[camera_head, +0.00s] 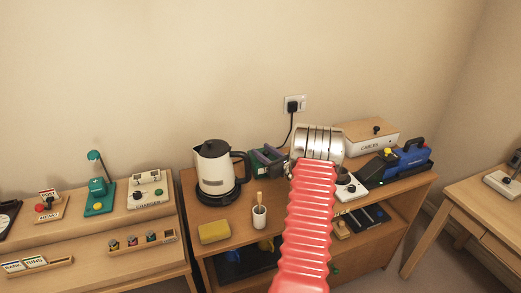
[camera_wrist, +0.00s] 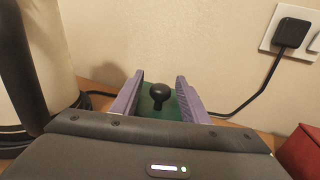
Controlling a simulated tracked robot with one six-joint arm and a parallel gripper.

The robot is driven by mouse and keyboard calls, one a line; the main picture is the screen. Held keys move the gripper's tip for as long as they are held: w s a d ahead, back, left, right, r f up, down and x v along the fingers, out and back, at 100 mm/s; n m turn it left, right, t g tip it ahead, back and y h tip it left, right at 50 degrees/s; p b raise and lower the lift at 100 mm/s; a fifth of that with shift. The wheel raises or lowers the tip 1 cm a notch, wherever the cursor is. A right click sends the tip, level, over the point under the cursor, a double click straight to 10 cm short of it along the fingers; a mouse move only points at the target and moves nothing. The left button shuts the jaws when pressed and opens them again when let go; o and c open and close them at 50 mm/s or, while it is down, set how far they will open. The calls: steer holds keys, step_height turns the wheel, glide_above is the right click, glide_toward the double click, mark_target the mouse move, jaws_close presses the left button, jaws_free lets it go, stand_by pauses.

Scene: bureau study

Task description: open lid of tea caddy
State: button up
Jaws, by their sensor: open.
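The tea caddy appears in the wrist view as a green top (camera_wrist: 172,110) with a round black knob (camera_wrist: 158,94) standing upright on it. The lid looks shut. My gripper (camera_wrist: 160,80) is open, its two purple fingers apart to the left and right of the knob, with gaps on both sides. The lower part of the caddy is hidden behind my dark gripper body. In the head view my gripper (camera_head: 268,156) shows small and dark beside the kettle, and the caddy is hard to tell apart from it there.
A white kettle (camera_head: 213,164) stands close on the left. A wall socket (camera_head: 294,104) with a plug and black cable is behind. A cables box (camera_head: 371,138) and a blue device (camera_head: 411,155) stand to the right.

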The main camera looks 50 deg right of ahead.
steer(key=shift+x, duration=1.2)
steer(key=shift+c, duration=0.3)
jaws_close()
